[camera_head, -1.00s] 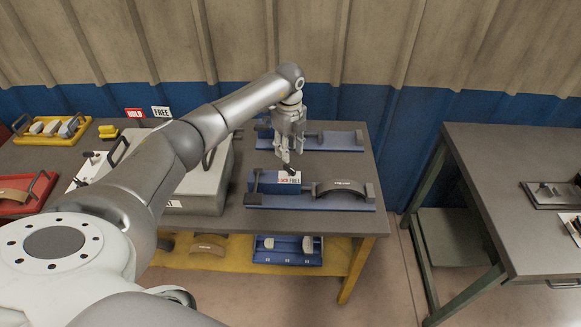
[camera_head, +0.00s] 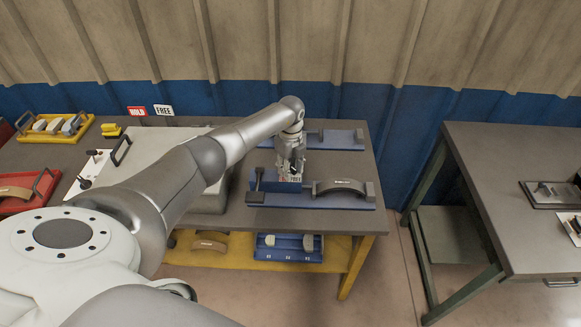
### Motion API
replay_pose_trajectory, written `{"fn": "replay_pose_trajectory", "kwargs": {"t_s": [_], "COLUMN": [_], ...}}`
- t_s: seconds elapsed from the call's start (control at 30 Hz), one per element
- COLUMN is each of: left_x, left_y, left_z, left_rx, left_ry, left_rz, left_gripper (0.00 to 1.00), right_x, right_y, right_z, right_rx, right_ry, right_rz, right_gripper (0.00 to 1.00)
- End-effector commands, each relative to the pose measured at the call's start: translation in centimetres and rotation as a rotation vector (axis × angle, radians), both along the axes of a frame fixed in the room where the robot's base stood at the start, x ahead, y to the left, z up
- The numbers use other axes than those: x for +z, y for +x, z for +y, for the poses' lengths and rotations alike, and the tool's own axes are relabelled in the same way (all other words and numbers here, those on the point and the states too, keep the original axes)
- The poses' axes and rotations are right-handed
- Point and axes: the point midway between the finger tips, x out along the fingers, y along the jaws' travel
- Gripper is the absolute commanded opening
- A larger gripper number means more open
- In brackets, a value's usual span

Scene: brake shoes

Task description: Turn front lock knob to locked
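The front blue fixture (camera_head: 300,202) lies near the front edge of the table, with a dark curved brake shoe (camera_head: 342,187) on its right part. My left gripper (camera_head: 290,173) points down over the small block with the lock label (camera_head: 296,180) in the middle of this fixture. The fingers cover most of the label; only its lower right part shows. The front lock knob is hidden behind the fingers or too small to make out. Whether the fingers touch it, or are open or shut, I cannot tell. My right gripper is not in view.
A second blue fixture (camera_head: 335,139) lies behind. A grey case (camera_head: 212,198) stands left, partly behind my arm. A red tray (camera_head: 22,205) and yellow tray (camera_head: 50,139) are farther left. A lower shelf (camera_head: 335,250) and a separate right table (camera_head: 500,190) also show.

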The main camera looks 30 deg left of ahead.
Motion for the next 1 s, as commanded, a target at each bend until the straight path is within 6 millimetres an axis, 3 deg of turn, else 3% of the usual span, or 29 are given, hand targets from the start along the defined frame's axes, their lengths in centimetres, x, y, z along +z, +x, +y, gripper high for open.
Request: {"fn": "replay_pose_trajectory", "kwargs": {"t_s": [0.03, 0.27, 0.67, 1.0], "left_x": [0.0, 0.0, -0.1, -0.2], "left_y": [0.0, 0.0, 0.0, 0.1], "left_z": [0.0, 0.0, 0.1, 0.1], "left_rx": [0.0, 0.0, -0.055, -0.299], "left_ry": [0.0, 0.0, 0.001, 0.003], "left_rz": [0.0, 0.0, -0.001, -0.002], "left_gripper": [0.27, 0.0, 0.0, 0.0], "right_x": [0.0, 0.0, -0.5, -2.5], "right_y": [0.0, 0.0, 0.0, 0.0], "right_z": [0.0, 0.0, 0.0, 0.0], "right_rx": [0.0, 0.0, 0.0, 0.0], "right_ry": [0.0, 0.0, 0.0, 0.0], "right_rz": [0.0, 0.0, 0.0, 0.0], "right_gripper": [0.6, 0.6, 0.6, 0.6]}}
